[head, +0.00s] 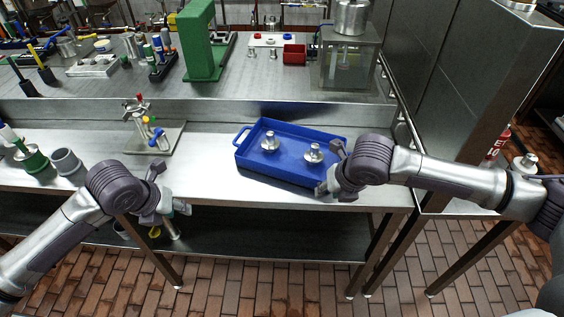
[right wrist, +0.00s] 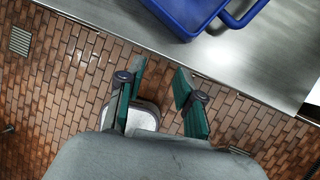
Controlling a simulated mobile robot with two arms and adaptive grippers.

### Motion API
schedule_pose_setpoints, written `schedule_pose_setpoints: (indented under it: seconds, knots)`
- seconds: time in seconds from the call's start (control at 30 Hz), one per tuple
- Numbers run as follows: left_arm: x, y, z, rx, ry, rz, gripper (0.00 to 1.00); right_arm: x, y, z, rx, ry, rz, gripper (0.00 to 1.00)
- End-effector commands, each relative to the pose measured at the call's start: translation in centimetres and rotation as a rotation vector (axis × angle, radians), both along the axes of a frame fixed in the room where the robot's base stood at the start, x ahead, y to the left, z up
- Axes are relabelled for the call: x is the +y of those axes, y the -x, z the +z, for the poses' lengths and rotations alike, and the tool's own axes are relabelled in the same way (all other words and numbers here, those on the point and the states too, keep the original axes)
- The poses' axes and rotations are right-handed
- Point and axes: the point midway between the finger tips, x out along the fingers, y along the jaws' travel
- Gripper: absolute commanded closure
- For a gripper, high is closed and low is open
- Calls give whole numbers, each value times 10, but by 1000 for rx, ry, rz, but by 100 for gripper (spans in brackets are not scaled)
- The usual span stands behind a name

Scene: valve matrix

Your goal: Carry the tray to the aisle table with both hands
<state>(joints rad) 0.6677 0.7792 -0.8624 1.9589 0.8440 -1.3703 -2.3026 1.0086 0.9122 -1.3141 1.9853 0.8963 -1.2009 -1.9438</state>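The blue tray (head: 262,178) lies flat on the lower steel bench, with a loop handle at its left end. Two silver flanged metal parts (head: 270,142) (head: 314,153) stand in it. My right gripper (head: 328,170) appears in front of the tray's right end and hides that end. In the right wrist view its green-padded fingers (right wrist: 160,85) are apart and empty, with the tray (right wrist: 185,15) and a handle (right wrist: 243,15) beyond them. My left gripper (head: 170,187) is at the bench's front edge, left of and apart from the tray, its fingers spread and empty.
A valve stand (head: 155,138) stands on the bench left of the tray. Grey and green cups (head: 67,163) are at far left. A raised shelf behind holds a green press frame (head: 200,45) and a red bin (head: 294,54). A steel cabinet (head: 470,75) rises at right.

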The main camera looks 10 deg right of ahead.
Motion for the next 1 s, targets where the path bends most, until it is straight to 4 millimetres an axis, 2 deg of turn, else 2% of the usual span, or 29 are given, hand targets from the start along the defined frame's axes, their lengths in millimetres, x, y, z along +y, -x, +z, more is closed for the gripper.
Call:
schedule_pose_setpoints:
  seconds: [0.17,0.4,0.6,0.77,1.0]
  knots:
    - [0,0,0,0,0,0,64,-5,9,24,-6,0,-3,64]
    - [0,0,0,0,0,0,64,-15,30,72,-7,0,-11,64]
    - [0,0,0,0,0,0,64,-21,42,99,-5,0,-16,64]
    - [0,0,0,0,0,0,64,-23,46,107,-3,0,-18,64]
    - [0,0,0,0,0,0,64,-23,46,107,-2,0,-18,64]
